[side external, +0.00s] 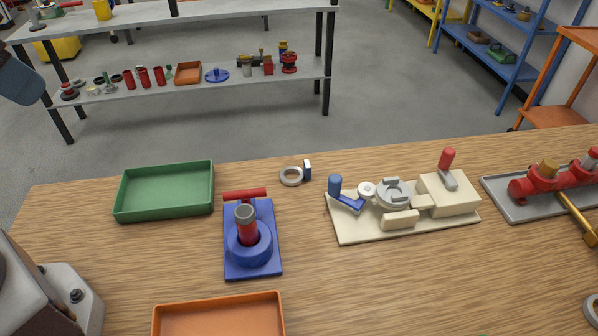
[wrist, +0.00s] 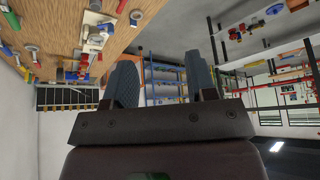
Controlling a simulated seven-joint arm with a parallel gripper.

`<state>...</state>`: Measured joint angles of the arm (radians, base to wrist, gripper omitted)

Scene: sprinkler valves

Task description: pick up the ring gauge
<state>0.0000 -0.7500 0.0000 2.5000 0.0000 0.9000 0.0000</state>
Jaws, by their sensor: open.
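In the wrist view a small grey ring (wrist: 136,15) near the table edge looks like the same piece. My gripper (wrist: 163,80) is open and empty, its two blue-grey fingers apart. It is tilted to face the room, well away from the ring. A blue-grey end piece at the upper left of the side view seems to be part of it.
Left of the ring are a green tray (side external: 165,192) and a blue stand (side external: 252,240) holding a red-and-grey part. Right are a cream fixture (side external: 400,215) and a grey tray (side external: 512,203) with red valve parts. An orange tray (side external: 220,315) is at the front. Bare wood surrounds the ring.

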